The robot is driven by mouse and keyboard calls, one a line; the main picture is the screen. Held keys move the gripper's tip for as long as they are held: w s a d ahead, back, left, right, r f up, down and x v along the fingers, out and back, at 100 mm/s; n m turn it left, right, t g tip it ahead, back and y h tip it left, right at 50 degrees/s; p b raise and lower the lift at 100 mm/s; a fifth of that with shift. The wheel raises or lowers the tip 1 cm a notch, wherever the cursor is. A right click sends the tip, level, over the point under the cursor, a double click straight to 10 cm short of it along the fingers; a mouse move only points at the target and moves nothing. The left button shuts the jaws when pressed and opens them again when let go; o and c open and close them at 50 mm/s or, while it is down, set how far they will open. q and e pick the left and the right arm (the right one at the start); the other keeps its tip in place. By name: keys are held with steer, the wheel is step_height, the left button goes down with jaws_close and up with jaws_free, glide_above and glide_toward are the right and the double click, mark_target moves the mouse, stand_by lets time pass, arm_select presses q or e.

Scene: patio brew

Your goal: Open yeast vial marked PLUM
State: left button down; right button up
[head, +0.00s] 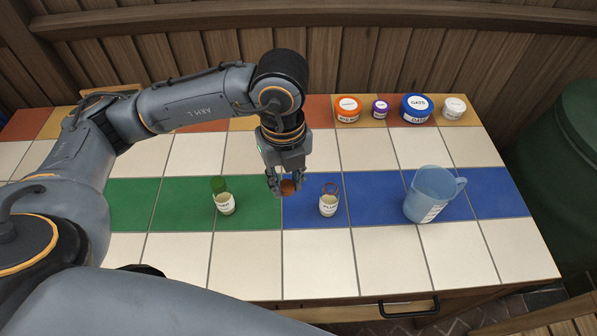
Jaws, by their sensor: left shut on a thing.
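The vial marked PLUM (328,204) stands upright on the blue tiles right of my left gripper. Its label is small but seems to read PLUM. Its upper part is clear with a reddish-brown rim, and no cap shows on it. My left gripper (285,186) points down left of this vial, apart from it. It is shut on a small round orange-brown cap (288,187), partly hidden by the fingers. I cannot tell whether the cap touches the tiles. My right gripper is not in view.
A second vial with a green top (223,198) stands on the green tiles to the left. A blue jug (432,194) stands to the right. The front white tiles are clear.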

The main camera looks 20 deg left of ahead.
arm_select(q)
steer(key=w+f, duration=0.2)
steer(key=w, duration=0.3)
glide_above(306, 183)
step_height(306, 183, down, 6)
steer(key=shift+s+p, duration=0.1)
steer(key=shift+p, duration=0.35)
steer(key=shift+w+f, duration=0.2)
steer(key=shift+f, duration=0.1)
step_height(306, 183, down, 2)
steer(key=shift+f+p, duration=0.15)
steer(key=shift+p, duration=0.25)
steer(key=shift+f, duration=0.25)
steer(key=shift+f, duration=0.1)
steer(key=c, duration=1.1)
jaws_free()
